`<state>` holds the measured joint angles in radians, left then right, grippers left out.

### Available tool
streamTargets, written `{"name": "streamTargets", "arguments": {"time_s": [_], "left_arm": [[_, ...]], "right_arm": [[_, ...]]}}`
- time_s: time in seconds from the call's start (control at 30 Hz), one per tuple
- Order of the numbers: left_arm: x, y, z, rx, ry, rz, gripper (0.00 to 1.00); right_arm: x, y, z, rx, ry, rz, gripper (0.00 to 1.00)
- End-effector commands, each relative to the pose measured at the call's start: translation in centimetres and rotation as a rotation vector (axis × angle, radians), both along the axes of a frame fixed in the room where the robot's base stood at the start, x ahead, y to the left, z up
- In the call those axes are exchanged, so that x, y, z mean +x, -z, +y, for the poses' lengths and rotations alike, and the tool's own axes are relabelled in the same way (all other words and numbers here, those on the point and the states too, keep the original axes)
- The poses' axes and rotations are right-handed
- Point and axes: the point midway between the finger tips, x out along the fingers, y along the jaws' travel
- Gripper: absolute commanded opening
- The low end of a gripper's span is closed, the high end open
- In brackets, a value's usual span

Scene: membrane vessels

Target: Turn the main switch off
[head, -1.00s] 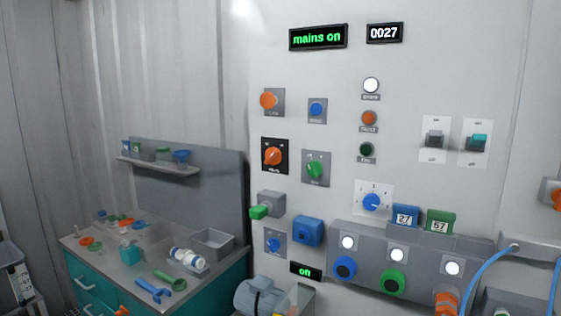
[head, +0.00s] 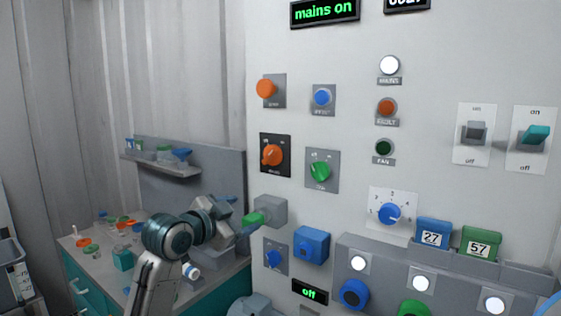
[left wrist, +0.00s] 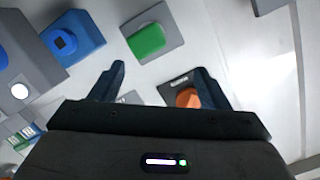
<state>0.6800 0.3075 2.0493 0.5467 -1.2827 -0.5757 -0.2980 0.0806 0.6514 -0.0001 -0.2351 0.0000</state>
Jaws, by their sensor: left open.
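The main switch is an orange rotary knob (head: 272,155) on a black plate on the wall panel, upper left. It also shows in the left wrist view (left wrist: 187,97), partly hidden behind a finger and the gripper body. Its exact pointer setting is too small to read. The display at the top (head: 325,11) reads "mains on" in green, and the white mains lamp (head: 389,66) looks lit.
A green knob (head: 320,171) is right of the main switch, an orange button (head: 267,89) above it. A workbench (head: 95,258) with small parts stands left. Toggle switches (head: 475,133) are right.

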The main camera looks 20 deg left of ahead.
Motion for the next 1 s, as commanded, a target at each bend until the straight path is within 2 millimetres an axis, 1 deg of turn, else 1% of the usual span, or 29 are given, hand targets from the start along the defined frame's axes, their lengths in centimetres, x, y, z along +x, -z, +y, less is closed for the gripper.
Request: {"name": "streamTargets", "arguments": {"time_s": [0.03, 0.1, 0.2, 0.3, 0.37, 0.47, 0.57, 0.8, 1.0], "left_arm": [[0.0, -2.7, 0.1, 0.013, 0.012, -0.047, 0.7], [0.1, -5.5, 0.1, 0.028, 0.028, -0.098, 0.7], [0.1, -8.7, 0.2, 0.044, 0.044, -0.152, 0.7], [0.1, -10.4, 0.3, 0.052, 0.053, -0.183, 0.7], [0.2, -10.8, 0.2, 0.054, 0.055, -0.192, 0.7], [1.0, -11.0, -0.1, 0.051, 0.057, -0.192, 0.7], [2.5, -11.1, -0.7, 0.05, 0.057, -0.189, 0.7], [6.8, -11.1, -2.2, 0.049, 0.058, -0.189, 0.7], [9.4, -10.9, -3.1, 0.053, 0.055, -0.19, 0.7]], "right_arm": [[-0.1, 0.0, 0.0, 0.0, 0.0, 0.002, 0.64], [-0.3, 0.1, 0.0, 0.0, 0.0, 0.005, 0.64], [-0.9, 0.1, 0.0, 0.0, 0.001, 0.013, 0.64], [-1.5, 0.2, 0.0, -0.001, 0.001, 0.022, 0.64], [-1.7, 0.1, 0.0, -0.001, 0.001, 0.025, 0.64], [-1.8, -0.3, 0.0, -0.001, 0.001, 0.027, 0.64], [-1.6, -0.9, 0.0, -0.001, 0.002, 0.024, 0.64], [-1.6, -2.5, 0.0, 0.001, 0.001, 0.02, 0.64], [-1.6, -3.3, 0.0, 0.001, 0.001, 0.018, 0.64]]}}
